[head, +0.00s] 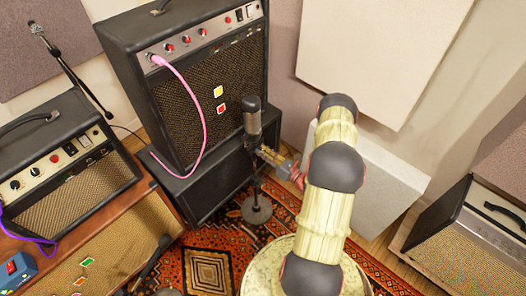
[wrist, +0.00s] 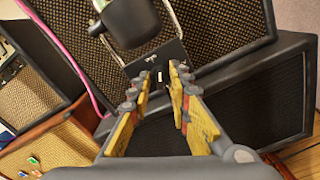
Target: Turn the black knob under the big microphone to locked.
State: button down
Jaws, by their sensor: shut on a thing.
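The big microphone (head: 252,118) is dark and stands upright on a stand with a round base (head: 257,209), in front of the large amp. In the wrist view the microphone (wrist: 130,18) fills the top left. Below it is a black plate (wrist: 153,57) with small white markings. My gripper (head: 262,151) reaches in from the right, just below the microphone. In the wrist view its yellow fingers (wrist: 161,78) are closed around the black knob (wrist: 159,80), which shows a pale mark. The fingers hide the knob's sides. The markings are too small to read, so I cannot tell the knob's setting.
The large amp (head: 190,95) on a black cabinet (head: 209,183) stands close behind the microphone, with a pink cable (head: 197,95) hanging down its front. A smaller amp (head: 75,175) is at the left. Another amp (head: 470,243) is at the right. A patterned rug (head: 205,268) covers the floor.

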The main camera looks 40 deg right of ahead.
jog(key=m+p, duration=0.3)
jog(key=m, duration=0.9)
jog(key=shift+m, duration=0.3)
dwell(0.4)
jog(key=c, duration=1.6)
grip_release()
jog(key=shift+c, duration=0.2)
jog(key=s, duration=1.2)
jog(key=shift+d, duration=0.45)
